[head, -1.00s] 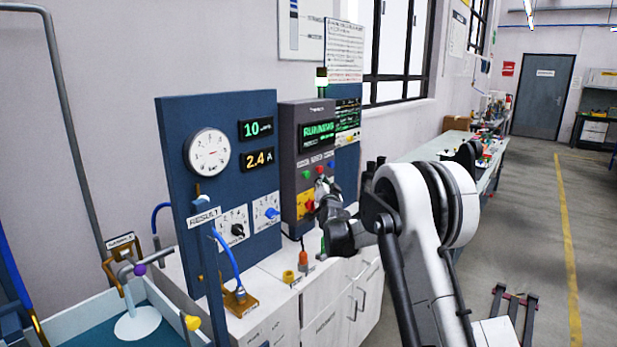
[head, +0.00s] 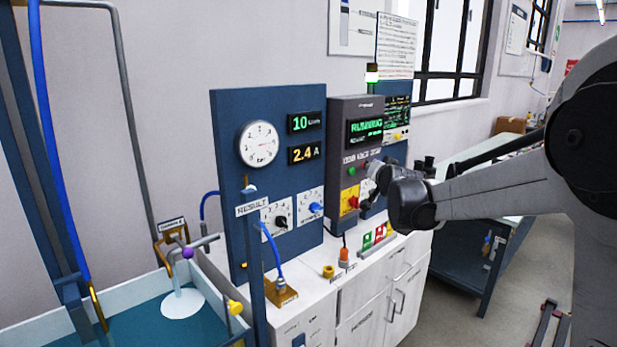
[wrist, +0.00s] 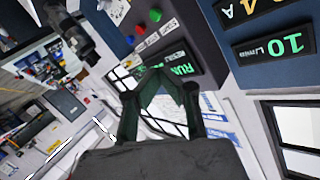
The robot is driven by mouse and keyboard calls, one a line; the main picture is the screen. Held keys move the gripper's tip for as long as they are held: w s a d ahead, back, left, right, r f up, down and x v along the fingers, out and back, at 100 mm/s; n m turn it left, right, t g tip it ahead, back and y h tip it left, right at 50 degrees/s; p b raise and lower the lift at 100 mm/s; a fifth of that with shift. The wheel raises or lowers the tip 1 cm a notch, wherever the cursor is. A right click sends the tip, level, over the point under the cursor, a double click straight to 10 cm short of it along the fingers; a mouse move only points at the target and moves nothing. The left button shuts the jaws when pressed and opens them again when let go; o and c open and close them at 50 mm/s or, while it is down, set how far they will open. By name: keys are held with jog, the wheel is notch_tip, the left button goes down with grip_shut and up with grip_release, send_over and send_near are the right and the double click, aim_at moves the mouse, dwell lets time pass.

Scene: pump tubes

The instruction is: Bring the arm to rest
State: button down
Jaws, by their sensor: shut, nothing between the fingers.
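My gripper (head: 376,184) is in front of the grey control box (head: 352,112), near its buttons, with my arm reaching in from the right. In the wrist view my gripper (wrist: 165,75) has its fingers together with nothing between them. The blue panel (head: 228,120) to the left carries a round gauge (head: 258,143) and displays reading 10 and 2.4 A. I cannot tell from the head view whether the gripper touches the box.
A white cabinet (head: 375,330) stands below the panel with small fittings on top. A teal-floored tank (head: 150,320) with a purple-knobbed valve (head: 187,252) is at the left. A dark workbench (head: 468,268) stands at the right, with open floor beside it.

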jog(key=s+f+n+g, duration=0.2)
jog(key=s+f+g, duration=0.1)
jog(key=s, duration=1.5)
jog(key=s+f+n+g, duration=0.2)
jog(key=s+f+g, duration=0.1)
jog(key=s, duration=1.6)
jog(key=s+f+g, duration=0.1)
jog(key=s+f, duration=0.3)
jog(key=s, duration=0.3)
jog(key=s+f+g, duration=0.1)
jog(key=s+f, duration=0.3)
jog(key=s, duration=0.3)
jog(key=shift+s+d+n+g+h+b, duration=0.3)
jog(key=shift+d+g+h+b, duration=0.05)
jog(key=shift+d+g+h, duration=0.1)
